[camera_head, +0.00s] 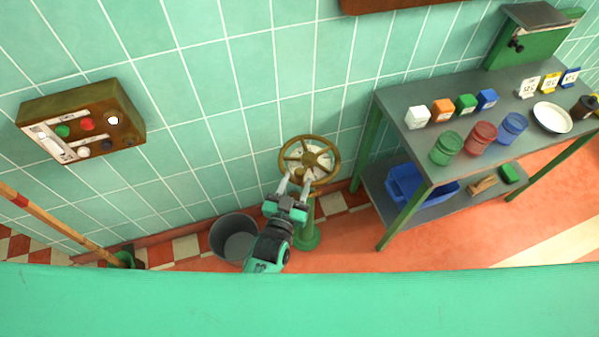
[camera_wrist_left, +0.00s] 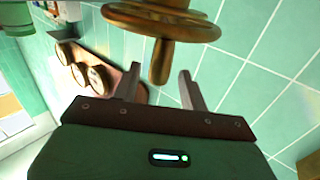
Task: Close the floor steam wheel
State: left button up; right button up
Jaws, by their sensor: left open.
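The floor steam wheel (camera_head: 309,158) is a brass handwheel with spokes. It stands on a green pedestal (camera_head: 308,235) near the tiled wall. My left gripper (camera_head: 293,182) is open at the wheel's near side, its two fingers reaching to the rim. In the left wrist view the brass wheel (camera_wrist_left: 165,24) fills the top, and a brass stub hangs from it. The stub's lower end shows between the open fingers (camera_wrist_left: 160,80), apart from both. I cannot tell whether a finger touches the rim. My right gripper is not in view.
A grey bucket (camera_head: 234,238) stands left of the pedestal. A grey-topped table (camera_head: 390,100) with jars and boxes stands to the right. A wall panel with buttons (camera_head: 82,122) and a broom handle (camera_head: 60,227) are at the left. A green surface (camera_head: 300,300) crosses the front.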

aim_at(298, 179)
pick_arm(q)
jog(key=shift+x, duration=1.6)
grip_shut()
